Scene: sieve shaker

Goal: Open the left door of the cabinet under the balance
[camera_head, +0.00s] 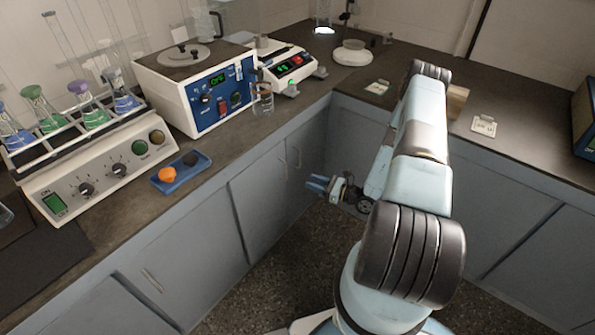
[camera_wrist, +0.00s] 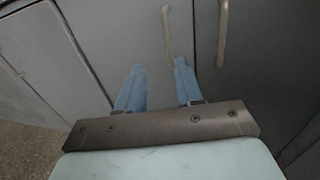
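The balance (camera_head: 288,66) with its lit display stands on the left counter near the corner. The cabinet below it has two closed doors, each with an upright bar handle. The left door (camera_head: 258,205) fills the middle of the wrist view (camera_wrist: 110,40), with its handle (camera_wrist: 168,35) near its right edge. The right door's handle (camera_wrist: 222,32) is just beyond the seam. My gripper (camera_head: 317,184) is open and empty, facing the doors. In the wrist view its blue fingertips (camera_wrist: 158,66) lie either side of the left handle's lower end, the right one closer; contact cannot be told.
A blue-fronted instrument (camera_head: 205,85), a glass beaker (camera_head: 263,100) and a shaker with flasks (camera_head: 90,160) stand on the left counter. Cabinets (camera_head: 510,230) under the right counter bound the other side. Speckled floor (camera_head: 290,265) is clear before the doors.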

